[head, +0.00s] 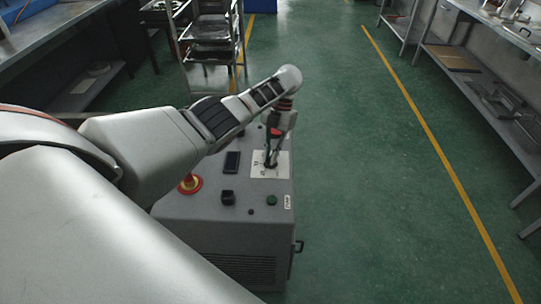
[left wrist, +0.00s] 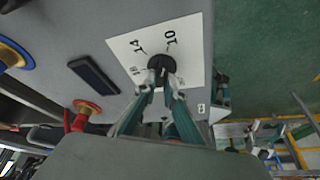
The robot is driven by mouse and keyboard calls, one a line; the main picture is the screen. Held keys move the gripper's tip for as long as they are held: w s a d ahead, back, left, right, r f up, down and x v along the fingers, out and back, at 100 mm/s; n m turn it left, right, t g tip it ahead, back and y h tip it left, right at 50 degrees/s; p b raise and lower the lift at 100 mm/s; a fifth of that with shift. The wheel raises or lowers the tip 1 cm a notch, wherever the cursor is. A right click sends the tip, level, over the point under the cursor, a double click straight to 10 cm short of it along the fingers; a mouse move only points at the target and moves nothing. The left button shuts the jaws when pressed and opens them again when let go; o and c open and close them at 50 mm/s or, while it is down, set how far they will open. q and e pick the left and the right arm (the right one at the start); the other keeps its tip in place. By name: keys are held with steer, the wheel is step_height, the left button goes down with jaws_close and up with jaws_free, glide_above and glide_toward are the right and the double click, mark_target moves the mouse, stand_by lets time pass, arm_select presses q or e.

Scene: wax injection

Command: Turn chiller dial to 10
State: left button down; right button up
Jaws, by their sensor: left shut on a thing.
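The chiller (head: 225,209) is a grey box with a sloped control panel in the middle of the head view. Its dial is a black knob (left wrist: 161,66) on a white scale plate (left wrist: 124,46) in the left wrist view. The marks 14 and 10 can be read above the knob, and 18 to its left. The plate also shows in the head view (head: 283,170). My left gripper (left wrist: 161,86) reaches down to the plate, its fingers shut on the knob. The knob's pointer is too small to read. My right gripper is in neither view.
The panel bears a red and yellow emergency button (head: 190,184), a dark display (head: 232,162), a black switch (head: 228,197) and a green button (head: 271,200). A metal rack (head: 210,55) stands behind. Benches line both sides; the green floor (head: 370,200) right of the chiller is clear.

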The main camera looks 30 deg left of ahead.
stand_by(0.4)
arm_select(q)
steer(key=c, duration=2.1)
jaws_free()
steer(key=shift+c, duration=0.2)
steer(key=v, duration=0.7)
steer(key=shift+r+m, duration=0.25)
steer(key=shift+m, duration=0.05)
steer(key=shift+w, duration=0.1)
steer(key=shift+d+f, duration=0.1)
